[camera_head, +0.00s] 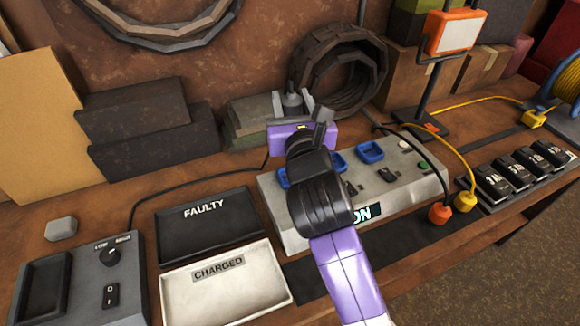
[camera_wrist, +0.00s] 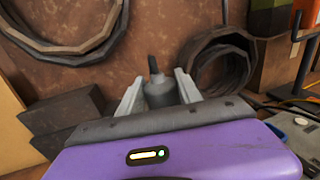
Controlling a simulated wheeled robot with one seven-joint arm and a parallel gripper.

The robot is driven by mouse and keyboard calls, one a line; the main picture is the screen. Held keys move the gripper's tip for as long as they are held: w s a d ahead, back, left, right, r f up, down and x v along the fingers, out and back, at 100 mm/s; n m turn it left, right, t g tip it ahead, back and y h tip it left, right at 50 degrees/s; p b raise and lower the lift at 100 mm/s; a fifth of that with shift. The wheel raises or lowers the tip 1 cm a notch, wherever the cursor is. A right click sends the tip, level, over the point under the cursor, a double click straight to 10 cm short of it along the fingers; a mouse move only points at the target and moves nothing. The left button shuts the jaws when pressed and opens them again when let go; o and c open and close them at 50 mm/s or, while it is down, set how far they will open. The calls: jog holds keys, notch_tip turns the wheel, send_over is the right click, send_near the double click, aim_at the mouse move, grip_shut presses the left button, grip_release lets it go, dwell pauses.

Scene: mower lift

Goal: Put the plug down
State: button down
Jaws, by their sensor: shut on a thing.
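The plug (camera_wrist: 158,92) is a dark grey, rounded piece with a thin black upright stub on top. It sits between the two light grey fingers of my gripper (camera_wrist: 157,88), which is shut on it. In the head view the plug (camera_head: 291,102) and my gripper (camera_head: 292,104) are at the upper middle, beyond the power strip box. The plug looks upright; its underside is hidden by my purple wrist housing. A thin black cable (camera_head: 185,189) runs along the bench toward my gripper; where it ends is hidden.
A grey box with blue sockets (camera_head: 371,151) stands under my arm. Black FAULTY (camera_head: 215,240) and white CHARGED (camera_head: 225,290) trays lie left of it. A charger unit (camera_head: 85,285) is front left. Coiled hoses (camera_head: 365,70) and dark blocks (camera_head: 140,125) stand behind. Numbered batteries (camera_head: 515,170) are right.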

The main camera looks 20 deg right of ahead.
notch_tip(320, 180, down, 14)
jog(key=b, duration=0.3)
jog(key=shift+r, duration=0.15)
jog(key=shift+f+b, duration=0.7)
jog(key=shift+f, duration=1.45)
jog(key=shift+f, duration=0.15)
